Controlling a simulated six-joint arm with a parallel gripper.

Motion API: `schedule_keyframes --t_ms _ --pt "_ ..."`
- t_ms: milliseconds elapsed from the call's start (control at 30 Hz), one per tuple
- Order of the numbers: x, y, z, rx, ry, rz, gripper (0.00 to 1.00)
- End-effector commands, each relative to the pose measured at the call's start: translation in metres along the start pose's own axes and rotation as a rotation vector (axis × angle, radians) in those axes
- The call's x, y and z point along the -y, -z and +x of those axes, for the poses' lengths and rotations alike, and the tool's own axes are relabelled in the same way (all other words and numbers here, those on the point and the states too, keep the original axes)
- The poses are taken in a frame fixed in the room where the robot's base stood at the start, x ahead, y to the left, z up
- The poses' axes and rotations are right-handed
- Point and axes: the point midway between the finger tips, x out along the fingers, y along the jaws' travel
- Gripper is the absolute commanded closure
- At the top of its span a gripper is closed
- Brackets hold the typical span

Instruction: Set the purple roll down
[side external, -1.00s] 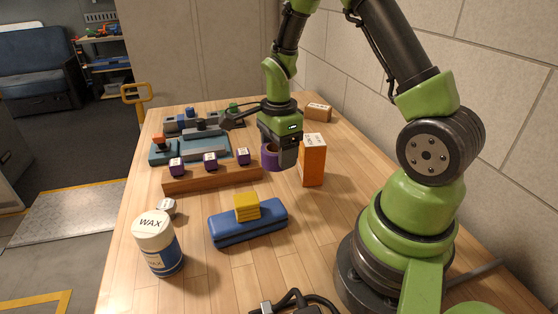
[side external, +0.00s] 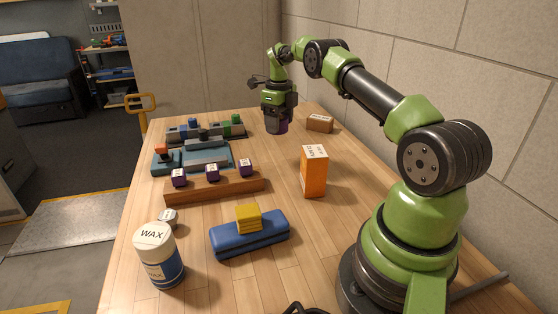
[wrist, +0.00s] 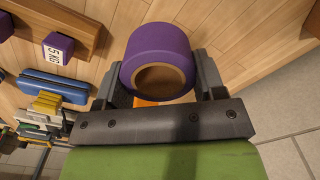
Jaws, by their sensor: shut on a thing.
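The purple roll (side external: 284,127) is mostly hidden by my gripper (side external: 277,123) in the side external view, near the far end of the table. The wrist view shows the roll (wrist: 157,42) clearly, with a brown inner core and a finger on each side. My gripper (wrist: 160,80) is shut on it. I cannot tell whether the roll touches the wooden table (side external: 310,230) or hangs just above it.
A brown box (side external: 320,123) stands close to the right of my gripper. An orange box (side external: 314,172) stands nearer. A wooden rack (side external: 215,186) with purple labelled blocks, a blue case (side external: 249,237) with a yellow block, and a wax can (side external: 159,256) are further left and nearer.

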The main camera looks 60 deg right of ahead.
Motion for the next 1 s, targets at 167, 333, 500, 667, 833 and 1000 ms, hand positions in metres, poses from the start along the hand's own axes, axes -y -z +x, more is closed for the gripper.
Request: schedule_keyframes --t_ms 167,333,500,667,833,1000 --pt "0.008 0.001 0.003 0.005 -0.002 0.073 0.65" --pt "0.008 0.002 0.033 0.002 -0.005 0.083 0.64" --pt "0.008 0.001 0.055 0.007 -0.003 0.082 0.64" --pt "0.007 0.001 0.075 0.006 -0.004 0.082 0.65" --pt "0.008 0.0 0.093 0.009 -0.002 0.081 0.65" --pt "0.007 0.001 0.099 0.01 -0.002 0.08 0.65"
